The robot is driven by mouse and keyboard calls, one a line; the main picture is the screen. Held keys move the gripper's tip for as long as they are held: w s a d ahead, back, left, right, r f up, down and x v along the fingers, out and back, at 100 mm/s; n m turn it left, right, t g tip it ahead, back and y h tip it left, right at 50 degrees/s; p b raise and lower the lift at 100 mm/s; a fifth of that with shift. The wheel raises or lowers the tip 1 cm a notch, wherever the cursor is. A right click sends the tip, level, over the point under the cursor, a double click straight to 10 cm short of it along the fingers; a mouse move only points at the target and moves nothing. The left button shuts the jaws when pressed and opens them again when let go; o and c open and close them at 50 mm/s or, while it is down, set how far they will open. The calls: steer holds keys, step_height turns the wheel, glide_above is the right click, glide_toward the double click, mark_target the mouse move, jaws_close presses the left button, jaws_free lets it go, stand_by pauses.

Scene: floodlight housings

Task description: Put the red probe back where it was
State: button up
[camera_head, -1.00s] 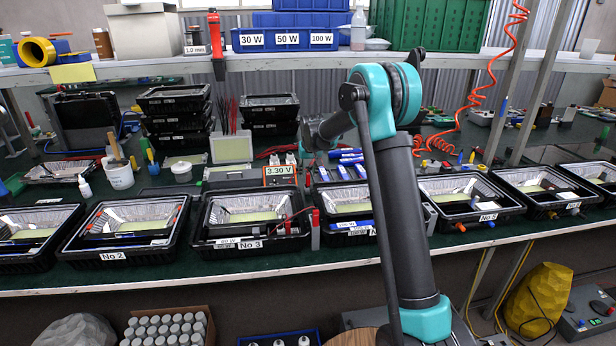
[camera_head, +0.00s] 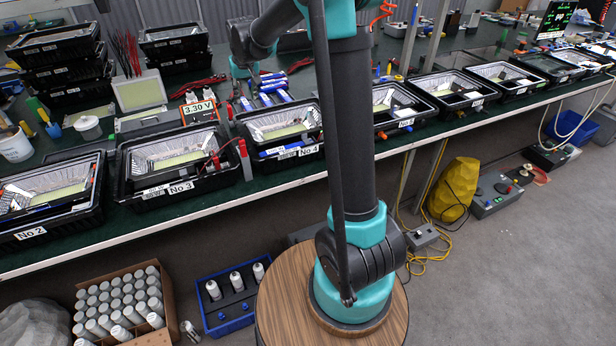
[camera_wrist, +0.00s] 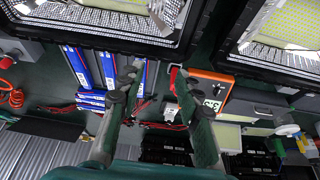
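A slim red probe (camera_head: 244,160) stands upright at the front right corner of the No 3 housing (camera_head: 122,176), with a thin red lead near it. The orange meter (camera_head: 199,110) reading 3.30 V stands behind that housing; it also shows in the wrist view (camera_wrist: 209,90). My gripper (camera_wrist: 157,82) is open in the wrist view, its two fingers spread with nothing held between them. A small red piece (camera_wrist: 173,76) shows beside the right finger; I cannot tell if it is the probe.
Blue-and-white boxes (camera_wrist: 76,66) lie left of the fingers in the wrist view. Black housings with foil-lined reflectors, such as No 4 (camera_head: 311,150), line the bench edge. Red and black leads (camera_wrist: 165,126) lie behind. Floor on the right is mostly open, with a yellow object (camera_head: 455,188) under the bench.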

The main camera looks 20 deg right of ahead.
steer(key=s+d+f, duration=0.4)
steer(key=s, duration=0.8)
steer(key=s+d+f+m, duration=0.1)
steer(key=s+d+f, duration=0.3)
steer(key=s, duration=0.9)
steer(key=s+d+f, duration=0.4)
steer(key=s+d, duration=0.1)
steer(key=s, duration=0.7)
steer(key=shift+s+d+f+h, duration=0.2)
steer(key=shift+d+f+h, duration=0.05)
steer(key=shift+d+h, duration=0.1)
